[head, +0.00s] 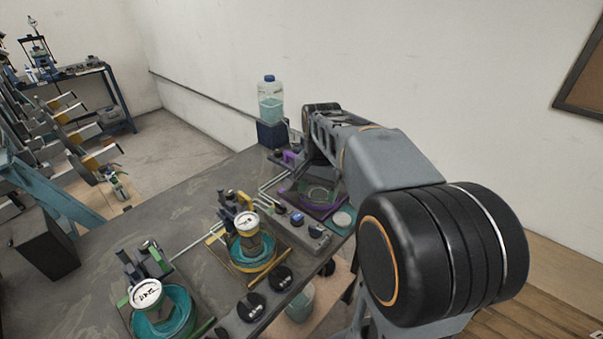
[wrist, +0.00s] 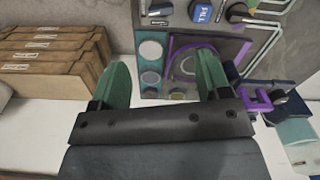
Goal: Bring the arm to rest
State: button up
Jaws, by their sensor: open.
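My arm (head: 368,157) reaches from the lower right of the head view over the right end of the bench. Its end hides my gripper in that view. In the wrist view my gripper (wrist: 163,70) has two green fingers spread wide with nothing between them. Beyond the fingertips is the purple-edged station (wrist: 215,54), with a round ring on its plate. In the head view this station (head: 330,209) is partly covered by my arm. No contact between the fingers and the station can be made out.
On the dark bench (head: 95,267) stand a yellow-edged station (head: 255,264) and a green-edged station (head: 165,312), each with a teal bowl and a gauge. A bottle of teal liquid (head: 270,104) stands on a dark block behind. Cardboard boxes (wrist: 50,66) lie left in the wrist view.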

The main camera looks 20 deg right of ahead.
jog(key=s+a+f+n+t, duration=0.4)
jog(key=s+a+n, duration=0.4)
jog(key=s+n, duration=0.2)
jog(key=shift+s+a+f, duration=0.15)
jog(key=shift+a+f, duration=0.05)
jog(key=shift+a, duration=0.05)
jog(key=shift+c, duration=0.3)
dwell(1.3)
